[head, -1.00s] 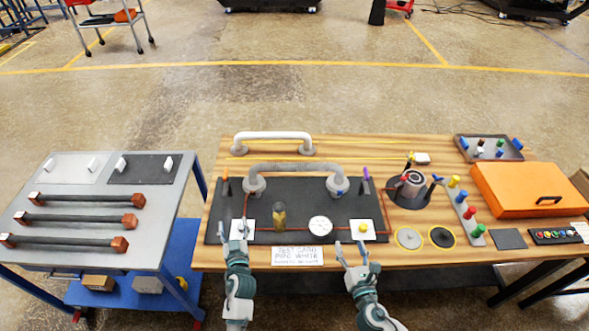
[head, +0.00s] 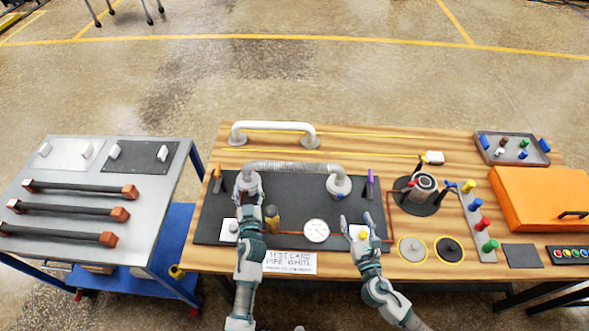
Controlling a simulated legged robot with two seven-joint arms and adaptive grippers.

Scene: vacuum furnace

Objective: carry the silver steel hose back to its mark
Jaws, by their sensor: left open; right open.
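The silver steel hose (head: 294,168) is a ribbed grey arch on the dark mat (head: 290,208), with a round end fitting at each side. My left gripper (head: 249,190) is open at the hose's left end fitting, partly covering it; I cannot tell whether it touches. My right gripper (head: 352,226) is open and empty near the mat's front edge, in front of the right end fitting (head: 338,185) and apart from it. A white pipe (head: 275,127) stands behind the hose, near yellow lines on the wooden table (head: 390,147).
On the mat are a brass fitting (head: 272,217), a round white gauge (head: 316,230), and orange and purple upright pieces. A metal cylinder (head: 424,185) stands to the right, beside coloured knobs. An orange case (head: 545,200) lies far right. A cart (head: 160,190) with dark bars stands left.

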